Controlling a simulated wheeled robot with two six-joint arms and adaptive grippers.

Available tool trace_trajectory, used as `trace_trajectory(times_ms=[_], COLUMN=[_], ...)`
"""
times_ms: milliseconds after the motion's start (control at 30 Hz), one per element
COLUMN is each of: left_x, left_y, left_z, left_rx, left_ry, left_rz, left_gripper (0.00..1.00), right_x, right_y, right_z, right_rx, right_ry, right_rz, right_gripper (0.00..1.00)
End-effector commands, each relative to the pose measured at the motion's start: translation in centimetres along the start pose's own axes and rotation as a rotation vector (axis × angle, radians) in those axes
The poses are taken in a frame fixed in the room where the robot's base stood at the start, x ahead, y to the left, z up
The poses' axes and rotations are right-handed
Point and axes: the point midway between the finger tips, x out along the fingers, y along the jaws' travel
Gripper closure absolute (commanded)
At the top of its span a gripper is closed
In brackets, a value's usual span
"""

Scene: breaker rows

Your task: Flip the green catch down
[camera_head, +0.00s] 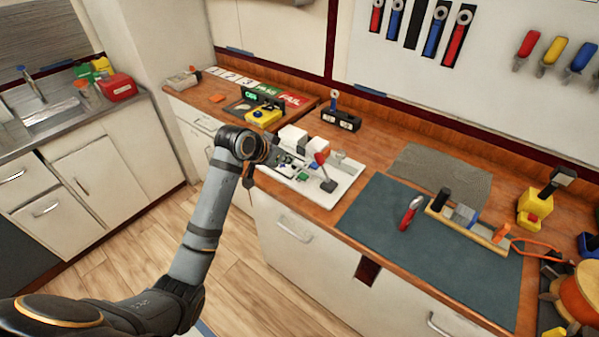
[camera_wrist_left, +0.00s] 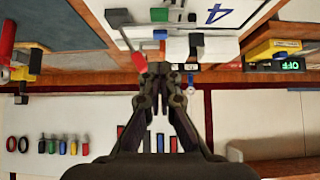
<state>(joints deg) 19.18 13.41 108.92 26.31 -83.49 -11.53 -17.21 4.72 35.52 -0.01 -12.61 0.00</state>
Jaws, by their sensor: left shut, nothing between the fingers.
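A white board (camera_head: 343,184) with small parts on it lies on the wooden counter in the head view. A small green part (camera_head: 303,177), perhaps the green catch, is near its front; a green piece also shows in the left wrist view (camera_wrist_left: 160,34). Whether it stands up or down is too small to tell. A red-tipped lever (camera_head: 320,158) rises from the board and shows near the fingertips in the wrist view (camera_wrist_left: 138,60). My right gripper is out of view.
A black block (camera_head: 341,120) is at the back. A dark mat (camera_head: 385,225) with a red-handled tool (camera_head: 411,212) lies to the right. Open floor is in front.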

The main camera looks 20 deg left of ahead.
Motion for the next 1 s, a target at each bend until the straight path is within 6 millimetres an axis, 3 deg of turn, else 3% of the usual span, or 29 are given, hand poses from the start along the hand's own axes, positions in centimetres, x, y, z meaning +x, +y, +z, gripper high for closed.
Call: trace_trajectory(times_ms=[400, 633, 1000], left_x=[8.7, 10.7, 11.2], left_y=[0.1, 0.1, 0.1], left_z=[0.1, 2.4, 2.9], left_rx=[-0.001, 0.0, 0.0], left_ry=[-0.005, -0.002, 0.0], left_rz=[0.002, 0.001, 0.0], left_gripper=[1.0, 1.0, 1.0], right_x=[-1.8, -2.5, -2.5], right_y=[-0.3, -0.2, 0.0], right_z=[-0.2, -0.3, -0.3], right_rx=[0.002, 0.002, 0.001], right_ry=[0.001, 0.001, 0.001], right_rz=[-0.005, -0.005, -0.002], right_gripper=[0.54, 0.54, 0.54])
